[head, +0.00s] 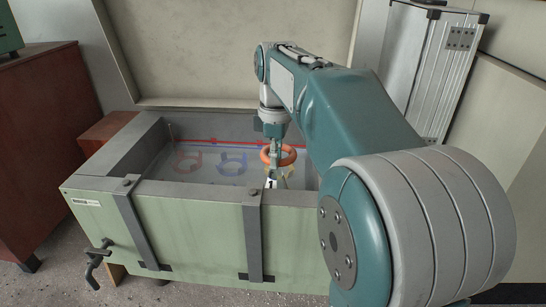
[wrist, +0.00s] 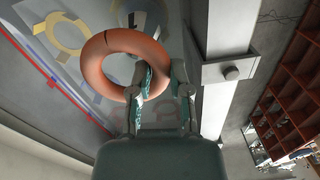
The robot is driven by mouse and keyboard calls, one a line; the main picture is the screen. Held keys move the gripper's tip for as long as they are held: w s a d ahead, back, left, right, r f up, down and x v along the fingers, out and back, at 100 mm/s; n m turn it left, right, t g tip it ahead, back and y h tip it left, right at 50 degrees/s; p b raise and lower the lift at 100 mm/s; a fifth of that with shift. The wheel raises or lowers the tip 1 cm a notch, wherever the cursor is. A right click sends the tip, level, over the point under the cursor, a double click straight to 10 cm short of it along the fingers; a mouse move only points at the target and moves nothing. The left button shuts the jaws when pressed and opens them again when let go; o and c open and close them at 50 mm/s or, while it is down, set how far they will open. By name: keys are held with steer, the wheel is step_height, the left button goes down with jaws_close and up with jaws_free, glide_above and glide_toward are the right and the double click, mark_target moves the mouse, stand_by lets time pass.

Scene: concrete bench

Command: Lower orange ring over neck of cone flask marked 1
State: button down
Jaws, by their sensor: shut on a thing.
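The orange ring (head: 289,160) is in my gripper (head: 275,148), above the tub floor in the head view. In the wrist view the ring (wrist: 97,72) is large and tilted, and the fingertips of my gripper (wrist: 150,78) close on its near right side. A white label with a dark mark, apparently the 1 of the cone flask (head: 270,183), shows just below the ring in the head view. The flask body is clear and faint, partly hidden by the tub's front wall. I cannot tell whether its neck is inside the ring.
A pale green tub (head: 190,232) with grey straps surrounds the work area; its front rim is close to the ring. Red (head: 187,161), blue (head: 233,163) and yellow (wrist: 62,37) ring-shaped marks lie on its grey floor. A red line (wrist: 55,82) runs along the back.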

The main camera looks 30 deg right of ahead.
steer(key=shift+d+f, duration=0.1)
steer(key=shift+a+f, duration=0.25)
steer(key=shift+a, duration=0.05)
steer(key=c, duration=0.7)
jaws_free()
steer(key=shift+o, duration=1.1)
steer(key=shift+d, duration=0.15)
steer(key=o, duration=0.5)
steer(key=shift+c, duration=0.2)
